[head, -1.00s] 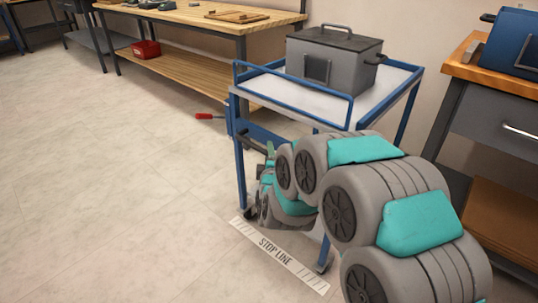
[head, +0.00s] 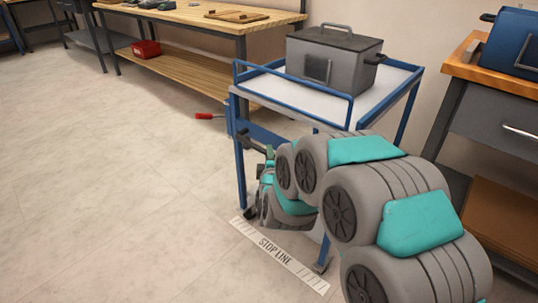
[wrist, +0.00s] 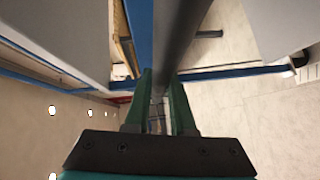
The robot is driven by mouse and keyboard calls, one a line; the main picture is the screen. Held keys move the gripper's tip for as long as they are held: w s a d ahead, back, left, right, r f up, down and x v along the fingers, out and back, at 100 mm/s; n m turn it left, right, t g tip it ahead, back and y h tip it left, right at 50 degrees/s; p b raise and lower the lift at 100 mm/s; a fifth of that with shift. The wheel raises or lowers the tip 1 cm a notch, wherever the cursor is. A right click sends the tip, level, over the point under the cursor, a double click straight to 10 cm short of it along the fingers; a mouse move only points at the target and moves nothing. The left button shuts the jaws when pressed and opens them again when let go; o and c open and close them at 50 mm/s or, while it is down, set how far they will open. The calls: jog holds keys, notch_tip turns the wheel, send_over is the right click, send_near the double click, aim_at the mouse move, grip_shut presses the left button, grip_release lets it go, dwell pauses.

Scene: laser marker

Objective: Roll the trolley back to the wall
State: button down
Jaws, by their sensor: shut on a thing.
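The trolley (head: 238,165) has blue posts and rails and a pale top. It stands upright between the wooden bench and the right-hand cabinet. Its near wheels are at the strip marked STOP LINE (head: 275,250). A grey lidded box (head: 332,62) sits on its top. My gripper (head: 269,152) is low at the trolley's near side, mostly hidden by my arm. In the wrist view my gripper's green fingers (wrist: 162,88) are shut on a dark grey bar (wrist: 180,30) of the trolley, beside a blue one. The exact contact is hard to see.
The wall (head: 340,12) is behind the trolley. A wooden workbench (head: 190,20) stands behind to the left, with a red bin (head: 146,49) on its lower shelf. A red-handled tool (head: 206,116) lies on the floor left of the trolley. Floor at left is clear.

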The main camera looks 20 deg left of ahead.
dwell(0.8)
jog(key=w+d+b, duration=0.1)
jog(key=w+d, duration=0.3)
jog(key=w, duration=0.6)
jog(key=w+d+b, duration=0.1)
jog(key=w+d, duration=0.3)
jog(key=w, duration=0.6)
jog(key=w+d+b, duration=0.1)
jog(key=w+d, duration=0.4)
jog(key=w, duration=0.6)
jog(key=shift+s, duration=0.1)
jog(key=c, duration=1)
grip_release()
jog(key=shift+d, duration=0.15)
jog(key=shift+o, duration=1.2)
jog(key=shift+a, duration=0.2)
jog(key=shift+s, duration=0.1)
